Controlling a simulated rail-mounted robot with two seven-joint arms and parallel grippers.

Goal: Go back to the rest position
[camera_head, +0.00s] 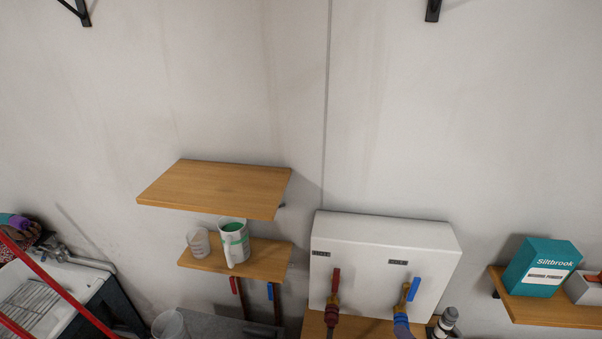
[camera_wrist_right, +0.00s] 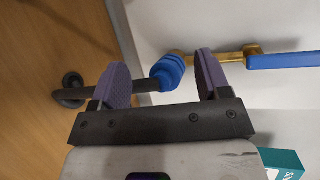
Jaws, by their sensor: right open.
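My right gripper (camera_wrist_right: 163,84) shows only in the right wrist view. Its two purple-padded fingers are open and apart. A blue ribbed connector (camera_wrist_right: 170,72) on a dark hose (camera_wrist_right: 80,96) shows between and beyond the fingers; I cannot tell how far off it is. The connector joins a brass valve (camera_wrist_right: 238,56) with a blue lever (camera_wrist_right: 285,60). In the head view the blue connector (camera_head: 402,325) and blue lever (camera_head: 413,288) are at the white box's lower right. Neither gripper shows in the head view.
The white box (camera_head: 385,250) also carries a red-levered valve (camera_head: 334,290). Left of it are two wooden shelves, the upper (camera_head: 215,188) empty, the lower (camera_head: 265,262) holding a jug (camera_head: 233,240) and cup (camera_head: 198,242). A teal carton (camera_head: 543,267) stands right. Red bars (camera_head: 60,285) cross the sink area.

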